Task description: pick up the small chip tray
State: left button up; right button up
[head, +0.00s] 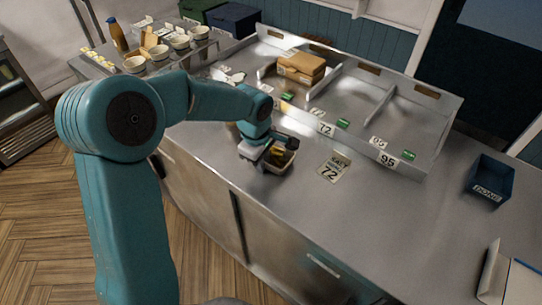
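The small chip tray (284,164) is a pale, open tray with something yellow in it, near the front edge of the steel counter. My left gripper (268,154) is at the tray, over its left side. The gripper and wrist hide part of the tray. The fingers are too small and dark to tell whether they are closed on its rim, or whether the tray is clear of the counter. My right gripper is not in view.
Behind is a divided steel chute (345,95) with a brown box (302,66). A blue DONE bin (490,180) stands at right. Bowls (180,41) stand at back left. The counter's front right is mostly clear.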

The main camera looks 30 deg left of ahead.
pick_arm(q)
jog(key=shift+s+d+r, duration=0.1)
jog(key=shift+s, duration=0.05)
jog(key=shift+w, duration=0.2)
grip_shut()
jog(key=shift+s, duration=0.1)
